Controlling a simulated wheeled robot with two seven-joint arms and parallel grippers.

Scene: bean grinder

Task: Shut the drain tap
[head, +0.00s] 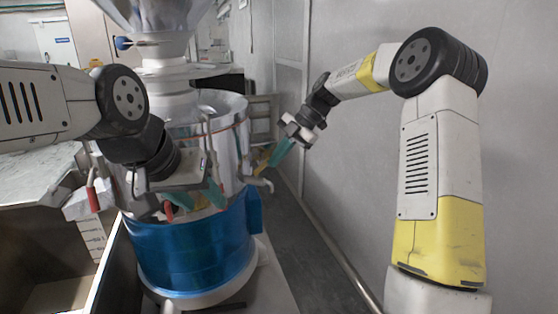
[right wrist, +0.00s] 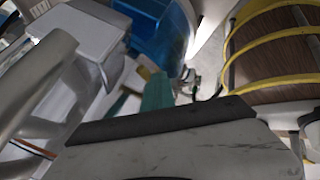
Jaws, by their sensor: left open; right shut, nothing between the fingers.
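The grinder has a steel drum (head: 225,112) above a blue base (head: 195,250). A metal drain spout (head: 259,183) sticks out of its right side in the head view. A yellow lever (head: 263,163) stands up beside the spout and appears to be the tap handle. My right gripper (head: 278,154), with teal fingers, is shut and empty, its tips close to the lever; I cannot tell whether they touch. In the right wrist view a teal finger (right wrist: 157,95) shows, with a small yellow part (right wrist: 143,72) just beyond it. My left gripper (head: 195,198) is open in front of the drum.
A red-handled lever (head: 93,198) hangs at the left near a metal table (head: 35,170). A steel hopper (head: 165,20) rises above the drum. A grey wall (head: 330,130) bounds the right side. A strip of floor (head: 300,240) lies clear between the grinder and the wall.

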